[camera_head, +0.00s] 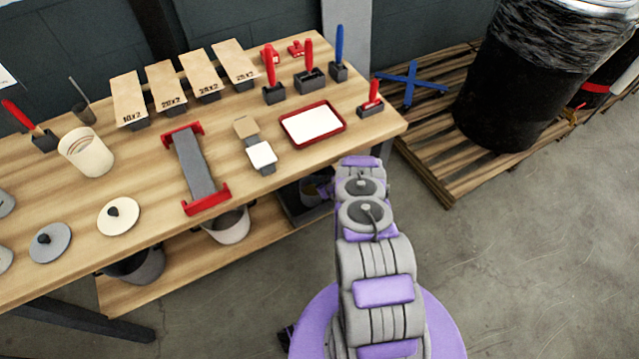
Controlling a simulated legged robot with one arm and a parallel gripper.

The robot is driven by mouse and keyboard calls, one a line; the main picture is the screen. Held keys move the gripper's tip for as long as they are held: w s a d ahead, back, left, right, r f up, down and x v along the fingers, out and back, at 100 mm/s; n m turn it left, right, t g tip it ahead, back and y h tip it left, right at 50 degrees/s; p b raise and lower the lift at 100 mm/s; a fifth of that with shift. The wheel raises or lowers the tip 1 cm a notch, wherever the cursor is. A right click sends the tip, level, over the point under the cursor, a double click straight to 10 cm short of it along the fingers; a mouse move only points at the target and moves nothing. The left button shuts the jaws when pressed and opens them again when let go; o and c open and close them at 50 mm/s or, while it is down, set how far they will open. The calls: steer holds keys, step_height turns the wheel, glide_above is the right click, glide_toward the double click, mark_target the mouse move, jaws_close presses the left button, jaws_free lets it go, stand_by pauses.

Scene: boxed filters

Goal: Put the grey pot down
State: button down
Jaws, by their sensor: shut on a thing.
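A grey pot (313,190) shows in part under the right end of the table, beside the end of my arm. My gripper (325,189) is shut on it at its right side. My wrist and the table's edge hide most of the jaws. The pot is over or in a dark tray (300,212) at the right end of the lower shelf (180,275); I cannot tell whether it touches it.
A white pot (230,226) and a dark grey pot (140,267) stand on the lower shelf. The wooden table (300,165) above holds boxed filters, lids, a red-ended grey holder and red-handled tools. A pallet (455,165) with a black bin (520,90) stands at right.

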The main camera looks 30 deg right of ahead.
steer(key=c, duration=1)
jaws_free()
steer(key=shift+f, duration=0.1)
steer(key=p+v, duration=0.4)
steer(key=v, duration=0.8)
